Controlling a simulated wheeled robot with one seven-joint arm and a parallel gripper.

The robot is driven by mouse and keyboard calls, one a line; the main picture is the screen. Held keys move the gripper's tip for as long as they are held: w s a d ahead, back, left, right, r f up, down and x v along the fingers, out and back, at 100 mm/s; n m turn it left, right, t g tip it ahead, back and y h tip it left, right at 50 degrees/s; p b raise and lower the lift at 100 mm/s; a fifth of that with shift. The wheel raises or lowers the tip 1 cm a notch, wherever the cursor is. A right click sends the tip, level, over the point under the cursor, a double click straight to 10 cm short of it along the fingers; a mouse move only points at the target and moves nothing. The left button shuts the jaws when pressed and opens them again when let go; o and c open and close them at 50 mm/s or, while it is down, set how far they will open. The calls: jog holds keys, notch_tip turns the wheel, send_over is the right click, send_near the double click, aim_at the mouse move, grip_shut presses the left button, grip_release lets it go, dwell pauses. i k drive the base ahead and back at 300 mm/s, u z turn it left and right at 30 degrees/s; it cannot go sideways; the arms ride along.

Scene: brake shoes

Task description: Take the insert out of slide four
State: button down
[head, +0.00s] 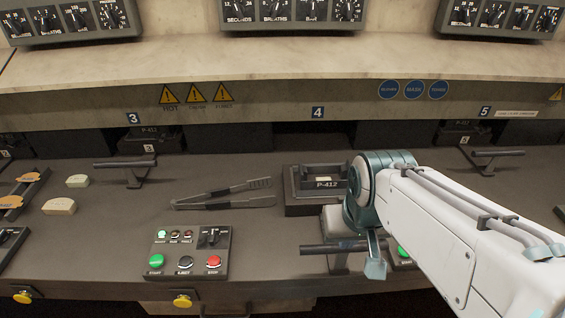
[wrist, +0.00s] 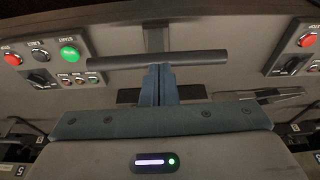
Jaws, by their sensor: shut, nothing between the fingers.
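Slide four (head: 300,209) is out from under the "4" sign, with its bar handle (head: 318,248) near the front of the bench. The handle also shows in the wrist view (wrist: 205,58). The insert (head: 325,183), a dark tray-like block labelled P-412, sits on the slide, partly hidden by my arm. My gripper (head: 375,268) is at the right part of the handle in the head view. In the wrist view its fingers (wrist: 160,72) are together and empty, their tips overlapping the bar's edge. I cannot tell whether they touch it.
Tongs (head: 225,195) lie left of the slide. Button panels (head: 190,254) stand left and right of the handle. Handles of slide three (head: 125,163) and slide five (head: 498,153) stand farther back. Brake shoes (head: 60,206) lie at left. The bench is clear around the tongs.

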aim_at(333, 187)
jog(key=u, duration=0.05)
jog(key=i, duration=0.15)
jog(key=z, duration=0.1)
jog(key=k, duration=1.35)
jog(key=z, duration=0.65)
jog(key=i, duration=1.5)
jog(key=u, duration=0.7)
